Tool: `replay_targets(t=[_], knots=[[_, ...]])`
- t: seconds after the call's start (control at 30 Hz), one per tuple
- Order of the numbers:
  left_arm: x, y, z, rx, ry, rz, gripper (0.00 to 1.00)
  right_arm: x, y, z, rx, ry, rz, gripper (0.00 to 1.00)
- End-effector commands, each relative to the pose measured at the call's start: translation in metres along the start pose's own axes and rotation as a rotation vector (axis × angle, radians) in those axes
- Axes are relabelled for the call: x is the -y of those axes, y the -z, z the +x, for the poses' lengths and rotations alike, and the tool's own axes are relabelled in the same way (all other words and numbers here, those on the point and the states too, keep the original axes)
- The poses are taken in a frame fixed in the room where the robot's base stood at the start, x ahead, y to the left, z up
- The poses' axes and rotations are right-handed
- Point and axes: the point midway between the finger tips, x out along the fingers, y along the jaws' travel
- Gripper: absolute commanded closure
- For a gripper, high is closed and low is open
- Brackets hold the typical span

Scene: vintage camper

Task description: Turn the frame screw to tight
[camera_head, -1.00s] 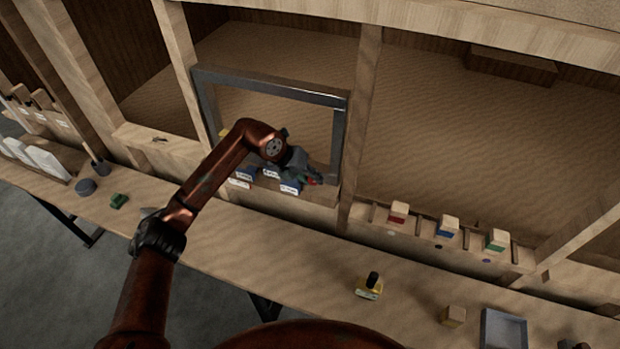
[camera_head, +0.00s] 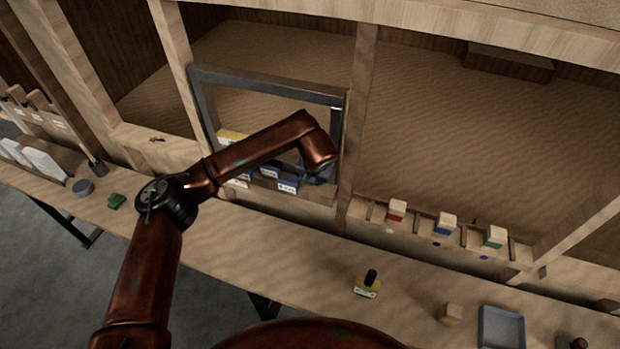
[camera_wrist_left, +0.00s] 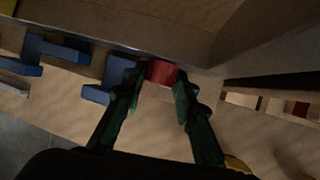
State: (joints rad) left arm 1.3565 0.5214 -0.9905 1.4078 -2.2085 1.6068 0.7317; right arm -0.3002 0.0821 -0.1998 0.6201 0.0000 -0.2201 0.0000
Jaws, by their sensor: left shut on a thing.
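The grey metal frame (camera_head: 270,82) stands upright in the left wall opening. A red round knob, which looks like the frame screw (camera_wrist_left: 161,72), sits at the grey bar's edge in the left wrist view. My left gripper (camera_wrist_left: 159,92) is shut on this knob, with one dark green finger on each side. No mark showing how far it is turned can be made out. In the head view my left wrist covers the frame's lower right corner and hides the knob and most of the gripper. My right gripper is not in view.
Blue blocks with white labels (camera_head: 288,186) stand on the ledge under the frame, close to my left gripper. Red, blue and green-faced blocks (camera_head: 445,224) sit in a rack to the right. A yellow-based item (camera_head: 367,285) and a grey tray (camera_head: 502,327) are on the bench.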

Motion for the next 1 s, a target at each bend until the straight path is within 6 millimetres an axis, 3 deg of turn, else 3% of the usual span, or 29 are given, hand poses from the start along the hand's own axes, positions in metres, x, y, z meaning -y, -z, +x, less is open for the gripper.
replay_targets(t=[0.57,0.6,0.83,1.0], knots=[[-0.0001,-0.0005,-0.0002,0.003,-0.040,0.016,0.98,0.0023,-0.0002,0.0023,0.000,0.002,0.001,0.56],[-0.0001,-0.0005,-0.0002,0.003,-0.040,0.016,0.72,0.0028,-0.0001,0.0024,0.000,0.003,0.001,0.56],[0.0004,-0.0002,-0.0001,0.002,-0.039,0.016,0.56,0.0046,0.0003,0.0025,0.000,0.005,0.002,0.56],[0.0007,-0.0001,0.0000,0.002,-0.038,0.017,0.56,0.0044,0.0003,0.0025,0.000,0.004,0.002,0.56]])
